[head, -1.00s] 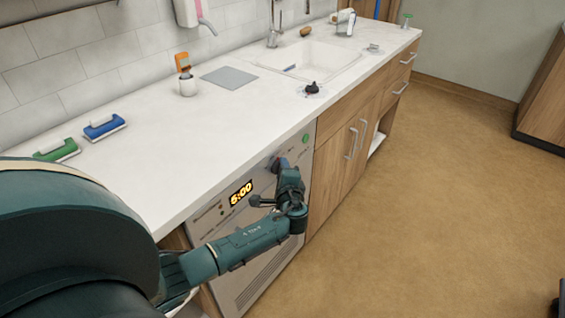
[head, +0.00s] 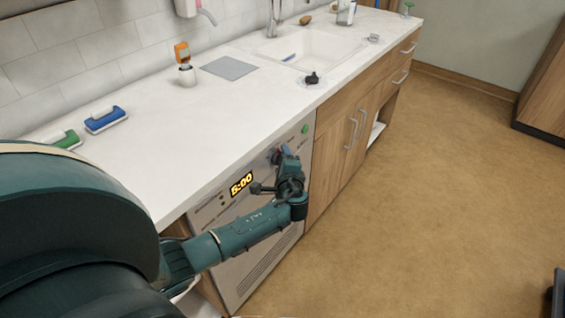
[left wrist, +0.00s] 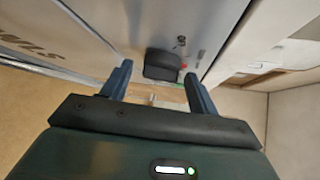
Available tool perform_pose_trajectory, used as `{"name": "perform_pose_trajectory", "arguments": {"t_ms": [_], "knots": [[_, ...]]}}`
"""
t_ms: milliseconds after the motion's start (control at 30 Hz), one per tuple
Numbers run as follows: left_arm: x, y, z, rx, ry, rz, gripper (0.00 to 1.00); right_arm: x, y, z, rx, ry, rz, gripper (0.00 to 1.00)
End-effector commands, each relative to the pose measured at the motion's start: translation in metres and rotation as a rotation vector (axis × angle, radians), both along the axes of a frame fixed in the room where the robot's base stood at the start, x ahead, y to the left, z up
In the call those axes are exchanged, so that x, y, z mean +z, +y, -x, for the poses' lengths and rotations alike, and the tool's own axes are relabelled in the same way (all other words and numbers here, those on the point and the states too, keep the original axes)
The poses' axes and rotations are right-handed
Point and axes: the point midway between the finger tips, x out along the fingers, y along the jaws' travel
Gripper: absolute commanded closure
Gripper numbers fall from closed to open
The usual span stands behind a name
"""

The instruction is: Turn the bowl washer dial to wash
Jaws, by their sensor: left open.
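The bowl washer (head: 262,245) is a pale front panel under the counter, with a lit yellow 5:00 display (head: 241,184) and a green button (head: 305,129) at its upper right. My left gripper (head: 278,155) is at the upper right of this panel, right of the display. In the head view it mostly hides the dial. In the left wrist view a dark dial (left wrist: 161,65) stands on the panel, with a small red mark beside it. The open left fingers (left wrist: 156,82) point at the dial, one to each side in the picture; contact cannot be told.
The white counter (head: 180,125) overhangs the washer just above my left gripper. On it are a sink (head: 310,48), a black object (head: 312,79), a cup with an orange item (head: 187,76) and blue and green brushes. Wooden cabinets (head: 340,150) adjoin on the right; the floor there is clear.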

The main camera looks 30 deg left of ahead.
Motion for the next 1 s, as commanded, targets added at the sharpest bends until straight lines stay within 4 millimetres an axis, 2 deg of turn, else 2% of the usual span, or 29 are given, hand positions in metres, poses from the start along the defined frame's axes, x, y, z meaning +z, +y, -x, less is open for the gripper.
{"name": "perform_pose_trajectory", "arguments": {"t_ms": [200,333,733,1000], "knots": [[0.0,-0.001,0.001,0.0,0.0,0.0,0.4,0.002,0.001,-0.001,-0.002,-0.003,-0.004,0.64],[0.003,-0.01,0.01,-0.003,0.001,0.002,0.4,0.003,0.001,-0.001,-0.002,-0.003,-0.004,0.64],[0.023,-0.065,0.071,-0.001,0.002,0.003,0.4,0.003,0.001,-0.001,-0.002,0.001,-0.001,0.64],[0.031,-0.085,0.093,-0.001,0.001,0.0,0.4,0.002,0.0,-0.001,-0.001,0.002,0.0,0.64]]}}
